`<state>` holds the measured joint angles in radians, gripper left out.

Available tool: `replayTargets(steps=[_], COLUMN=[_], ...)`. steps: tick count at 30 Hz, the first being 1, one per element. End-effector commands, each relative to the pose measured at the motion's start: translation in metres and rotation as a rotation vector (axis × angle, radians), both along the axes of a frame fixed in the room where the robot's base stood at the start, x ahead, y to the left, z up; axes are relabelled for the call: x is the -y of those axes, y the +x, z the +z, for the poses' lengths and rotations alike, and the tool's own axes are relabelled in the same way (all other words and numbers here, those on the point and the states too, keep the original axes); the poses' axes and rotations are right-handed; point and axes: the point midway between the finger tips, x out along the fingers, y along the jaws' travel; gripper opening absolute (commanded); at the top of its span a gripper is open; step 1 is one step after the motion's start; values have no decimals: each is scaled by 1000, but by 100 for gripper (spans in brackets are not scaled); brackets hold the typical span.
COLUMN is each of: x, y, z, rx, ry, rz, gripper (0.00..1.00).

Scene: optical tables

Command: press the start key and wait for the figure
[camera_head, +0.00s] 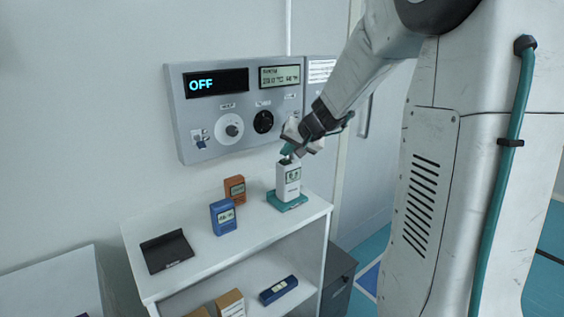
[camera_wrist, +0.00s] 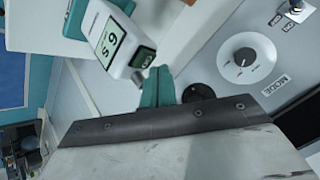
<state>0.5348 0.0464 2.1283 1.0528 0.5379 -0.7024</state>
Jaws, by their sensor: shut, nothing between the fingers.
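A white handheld meter (camera_head: 288,182) stands upright in a teal cradle (camera_head: 290,205) at the right end of the shelf top. In the wrist view the meter (camera_wrist: 104,22) shows a lit green screen with a large digit and an "S", turned sideways. A dark key with a pale mark (camera_wrist: 143,57) is on its top end. My gripper (camera_head: 288,150) is shut and empty just above the meter's top. In the wrist view its teal fingers (camera_wrist: 158,84) are beside the key; I cannot tell whether they touch it.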

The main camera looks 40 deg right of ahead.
Motion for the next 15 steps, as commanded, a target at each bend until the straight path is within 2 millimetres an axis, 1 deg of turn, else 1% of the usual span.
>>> replayTargets(steps=[3,11,15], x=[0,0,0], y=[0,0,1], z=[4,4,13], rx=[0,0,2], ry=[0,0,-1], rz=[0,0,0], gripper=[0,0,0])
